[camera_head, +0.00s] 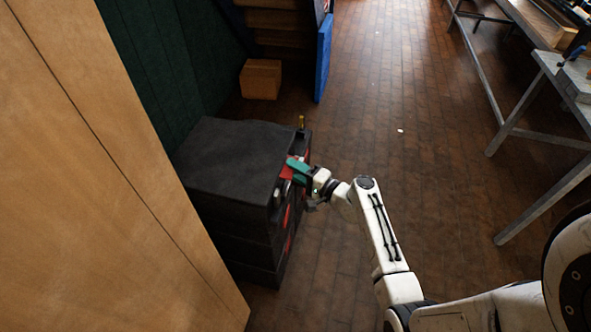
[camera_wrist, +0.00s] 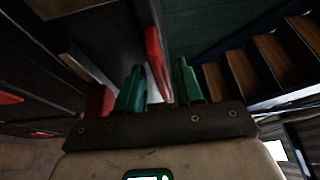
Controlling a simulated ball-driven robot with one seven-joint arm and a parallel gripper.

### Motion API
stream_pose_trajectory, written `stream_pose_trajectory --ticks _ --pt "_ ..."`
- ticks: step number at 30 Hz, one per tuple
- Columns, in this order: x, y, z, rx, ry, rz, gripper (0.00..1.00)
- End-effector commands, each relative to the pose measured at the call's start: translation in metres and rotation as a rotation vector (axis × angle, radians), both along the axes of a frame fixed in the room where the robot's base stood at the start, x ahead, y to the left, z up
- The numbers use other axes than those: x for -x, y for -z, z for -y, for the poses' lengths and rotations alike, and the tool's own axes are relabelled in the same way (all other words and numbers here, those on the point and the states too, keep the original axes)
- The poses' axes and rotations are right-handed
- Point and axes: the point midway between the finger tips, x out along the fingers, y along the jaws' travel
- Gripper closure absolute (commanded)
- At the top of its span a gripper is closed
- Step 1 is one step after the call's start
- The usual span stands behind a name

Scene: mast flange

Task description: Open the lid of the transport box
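The transport box (camera_head: 228,158) is a black, stacked-looking case in the head view, with red parts on its right side. Its lid (camera_head: 230,150) lies flat and closed on top. My gripper (camera_head: 294,170) is at the upper right edge of the box, its teal fingers close to the red parts. In the wrist view my gripper (camera_wrist: 160,85) has its two teal fingers apart. A red part (camera_wrist: 155,52) of the box lies just beyond the gap, nearer the left finger. A pale strip shows between the fingers; I cannot tell whether they touch anything.
A wooden panel (camera_head: 85,180) stands close on the left of the box. A cardboard box (camera_head: 261,79) and a blue panel (camera_head: 323,58) are behind it. The brick floor (camera_head: 400,110) to the right is clear up to a metal-legged table (camera_head: 545,95).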

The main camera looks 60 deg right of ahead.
Motion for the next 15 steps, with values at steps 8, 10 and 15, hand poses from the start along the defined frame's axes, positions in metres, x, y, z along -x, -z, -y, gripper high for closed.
stream_pose_trajectory --ticks 8,10,15 --pt "0.0003 0.0002 -0.0001 0.000 0.000 0.000 0.74" --pt "0.0003 0.0002 -0.0001 0.000 0.000 0.000 0.81" --pt "0.0004 0.0003 -0.0001 0.000 0.000 -0.001 0.97"
